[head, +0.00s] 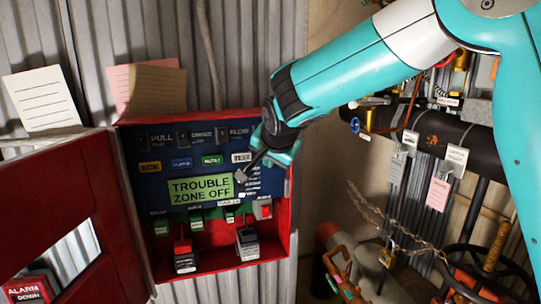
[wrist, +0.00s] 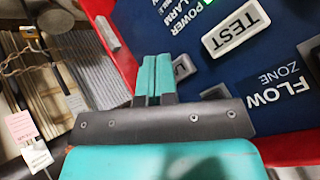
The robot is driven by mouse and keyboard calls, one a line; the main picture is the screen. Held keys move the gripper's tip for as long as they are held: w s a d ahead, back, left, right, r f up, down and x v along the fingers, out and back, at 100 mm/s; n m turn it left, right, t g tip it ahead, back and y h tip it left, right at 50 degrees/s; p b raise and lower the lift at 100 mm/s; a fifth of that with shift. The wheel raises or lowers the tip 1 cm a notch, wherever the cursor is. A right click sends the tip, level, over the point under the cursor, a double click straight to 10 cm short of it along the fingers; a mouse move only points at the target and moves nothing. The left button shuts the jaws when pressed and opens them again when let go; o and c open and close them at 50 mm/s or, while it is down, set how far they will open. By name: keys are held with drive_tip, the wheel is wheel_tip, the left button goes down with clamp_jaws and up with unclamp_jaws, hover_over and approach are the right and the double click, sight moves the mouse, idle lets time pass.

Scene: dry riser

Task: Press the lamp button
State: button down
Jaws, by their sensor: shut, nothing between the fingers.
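The open red cabinet holds a dark blue panel (head: 150,143) with a row of coloured buttons and a green screen (head: 200,190) reading "TROUBLE ZONE OFF". A white button marked "TEST" (head: 241,157) ends the row on the right; it is large in the wrist view (wrist: 236,30). I cannot read the word "lamp" on any button. My gripper (head: 242,178) is in front of the panel's right side, just below the white button. In the wrist view its teal fingers (wrist: 155,72) are together and empty, beside a grey key (wrist: 183,67) they partly hide. Contact cannot be told.
The red cabinet door (head: 60,215) stands open at the left. Under the screen are several small switches and two padlock-like blocks (head: 185,255). Pipes, tags and a chain (head: 385,215) crowd the right. Paper notes (head: 42,100) hang above the cabinet.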

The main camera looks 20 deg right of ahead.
drive_tip(key=shift+w, duration=0.2)
drive_tip(key=shift+s, duration=0.2)
drive_tip(key=shift+s+b, duration=0.5)
drive_tip(key=shift+s, duration=0.25)
drive_tip(key=shift+s+b, duration=1.1)
drive_tip(key=shift+s, duration=1.45)
drive_tip(key=s+a+f+n+g+y, duration=0.1)
drive_tip(key=s+f+n+g, duration=0.1)
drive_tip(key=s+n, duration=0.3)
drive_tip(key=s+a+f+n+g+y, duration=0.1)
drive_tip(key=s+f+n+g+y, duration=0.1)
drive_tip(key=s, duration=1.2)
drive_tip(key=s+a+f+n+g+y, duration=0.1)
drive_tip(key=s+f+n+g+y, duration=0.1)
drive_tip(key=s+n, duration=0.6)
drive_tip(key=s+f+g, duration=0.1)
drive_tip(key=g, duration=0.1)
drive_tip(key=shift+s+a+f+n+g, duration=0.15)
drive_tip(key=shift+s+a+n+g, duration=0.2)
drive_tip(key=shift+a+n+g, duration=0.05)
